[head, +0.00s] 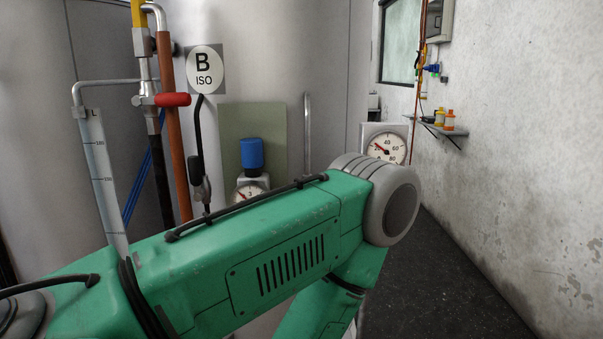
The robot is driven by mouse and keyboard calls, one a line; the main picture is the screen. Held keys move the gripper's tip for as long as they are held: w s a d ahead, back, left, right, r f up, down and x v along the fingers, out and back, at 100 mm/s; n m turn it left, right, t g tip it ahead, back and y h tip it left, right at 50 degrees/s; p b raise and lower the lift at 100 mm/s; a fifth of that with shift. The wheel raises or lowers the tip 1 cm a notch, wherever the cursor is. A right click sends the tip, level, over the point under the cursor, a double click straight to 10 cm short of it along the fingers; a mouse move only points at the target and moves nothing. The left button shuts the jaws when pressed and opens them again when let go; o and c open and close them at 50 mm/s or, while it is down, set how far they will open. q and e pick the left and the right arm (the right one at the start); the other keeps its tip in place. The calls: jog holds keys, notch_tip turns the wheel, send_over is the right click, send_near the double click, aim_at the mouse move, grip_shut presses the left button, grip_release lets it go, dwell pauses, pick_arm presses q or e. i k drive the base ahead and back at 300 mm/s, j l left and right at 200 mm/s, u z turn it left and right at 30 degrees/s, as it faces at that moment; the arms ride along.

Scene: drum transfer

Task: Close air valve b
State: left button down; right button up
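A round white sign reading "B ISO" (204,70) hangs on the tank wall at the left. Left of it, a small valve with a red handle (173,100) sits on a vertical metal pipe. The handle lies level, across the line of the pipe, in front of a copper-coloured pipe (168,59). I cannot tell from the picture alone whether this is air valve b. My green left arm comes in from the lower left and bends down at its elbow. It stands in front of the lower middle. Neither gripper shows.
A regulator with a blue knob (252,153) and a small gauge (250,190) is partly behind my arm. A larger gauge (386,147) stands right of it. A clear scaled tube (103,180) is at the left. A wall shelf (447,132) holds small bottles. Dark floor (440,285) is clear at the right.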

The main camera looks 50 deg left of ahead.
aim_at(194, 165)
jog(key=k+u, duration=0.1)
jog(key=u, duration=2.05)
